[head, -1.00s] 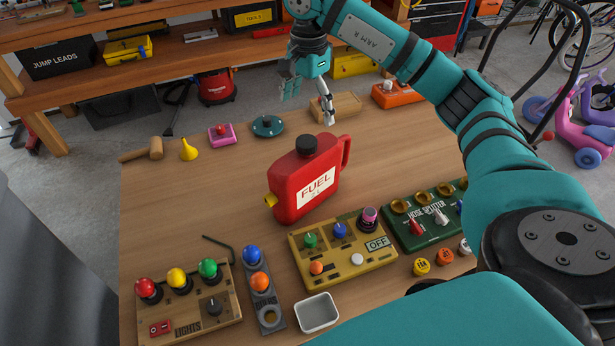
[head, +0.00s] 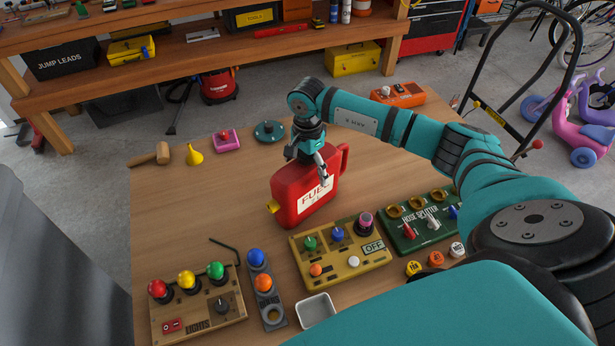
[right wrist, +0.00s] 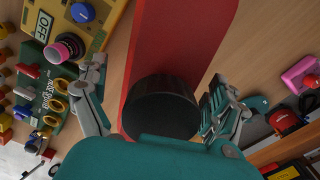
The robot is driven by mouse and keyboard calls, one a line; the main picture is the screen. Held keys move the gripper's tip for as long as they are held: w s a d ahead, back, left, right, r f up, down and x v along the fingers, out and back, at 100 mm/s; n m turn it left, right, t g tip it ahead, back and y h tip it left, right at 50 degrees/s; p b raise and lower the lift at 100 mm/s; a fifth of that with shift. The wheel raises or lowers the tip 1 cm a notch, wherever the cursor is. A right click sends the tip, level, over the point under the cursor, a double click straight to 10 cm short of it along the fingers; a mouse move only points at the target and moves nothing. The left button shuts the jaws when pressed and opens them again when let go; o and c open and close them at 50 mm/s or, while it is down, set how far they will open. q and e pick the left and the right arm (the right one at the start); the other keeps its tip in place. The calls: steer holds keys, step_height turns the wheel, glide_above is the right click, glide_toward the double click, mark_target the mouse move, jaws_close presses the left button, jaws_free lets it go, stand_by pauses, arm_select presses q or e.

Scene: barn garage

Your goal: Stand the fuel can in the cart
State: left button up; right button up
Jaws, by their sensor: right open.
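The red fuel can (head: 292,204) stands upright on the wooden table, with a yellow spout on its left and a handle on its right. My right gripper (head: 312,163) is over the can's top and hides its cap. In the right wrist view the open fingers (right wrist: 155,92) lie on either side of the black cap (right wrist: 160,108) and red body (right wrist: 180,45), with gaps visible. A black tubular handle frame (head: 507,112), apparently the cart's, stands beyond the table at the right. Its bed is not clearly visible. My left gripper is out of view.
The table left of the can is clear.

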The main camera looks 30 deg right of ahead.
steer(key=shift+f, duration=0.4)
steer(key=c, duration=1.7)
steer(key=shift+w+r, duration=0.1)
steer(key=shift+c, duration=0.5)
steer(key=shift+r, duration=0.1)
